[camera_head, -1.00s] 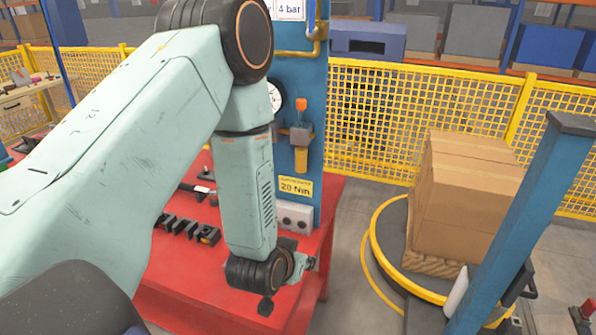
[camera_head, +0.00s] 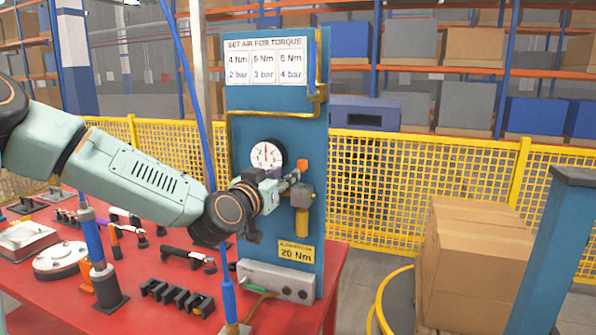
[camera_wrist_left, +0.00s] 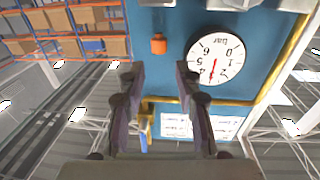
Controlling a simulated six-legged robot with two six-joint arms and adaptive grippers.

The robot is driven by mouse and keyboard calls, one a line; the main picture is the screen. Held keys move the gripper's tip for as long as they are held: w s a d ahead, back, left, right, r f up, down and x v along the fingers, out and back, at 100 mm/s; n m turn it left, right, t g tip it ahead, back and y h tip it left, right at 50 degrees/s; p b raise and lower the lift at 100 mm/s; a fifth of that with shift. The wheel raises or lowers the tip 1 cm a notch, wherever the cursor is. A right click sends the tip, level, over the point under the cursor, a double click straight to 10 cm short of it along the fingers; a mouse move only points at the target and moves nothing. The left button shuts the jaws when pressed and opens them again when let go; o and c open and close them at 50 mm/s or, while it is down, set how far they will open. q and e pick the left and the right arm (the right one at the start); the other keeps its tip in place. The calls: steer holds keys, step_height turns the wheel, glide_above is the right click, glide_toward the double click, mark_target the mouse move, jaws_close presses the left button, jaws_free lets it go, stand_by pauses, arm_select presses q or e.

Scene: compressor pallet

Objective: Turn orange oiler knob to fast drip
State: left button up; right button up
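The orange oiler knob (camera_head: 303,164) sits on top of the oiler's grey body (camera_head: 301,195) on the blue panel (camera_head: 288,120). A yellow bowl (camera_head: 302,224) hangs below that body. My left gripper (camera_head: 294,181) is just left of the knob in the head view, its fingers pointing toward the oiler. In the left wrist view, which is upside down, the fingers (camera_wrist_left: 158,72) are spread apart. The orange knob (camera_wrist_left: 158,44) shows beyond the fingertips, in line with the gap between them and not held. My right gripper is not in view.
A round pressure gauge (camera_head: 266,156) is on the panel beside the gripper. A yellow pipe (camera_head: 318,85) runs along the panel's edge. The red table (camera_head: 180,290) holds tools and fixtures. Cartons (camera_head: 475,250) stand at the right. A yellow mesh fence (camera_head: 400,195) runs behind.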

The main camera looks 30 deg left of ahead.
mark_target(300, 166)
arm_select(q)
steer(key=shift+m, duration=0.3)
steer(key=shift+w+a+b, duration=0.2)
steer(key=shift+w+a, duration=0.05)
steer(key=shift+w, duration=1.65)
steer(key=shift+w+a+b, duration=0.15)
steer(key=shift+w+a, duration=0.05)
steer(key=shift+w, duration=1.7)
steer(key=shift+c, duration=0.2)
steer(key=shift+w, duration=0.1)
jaws_close()
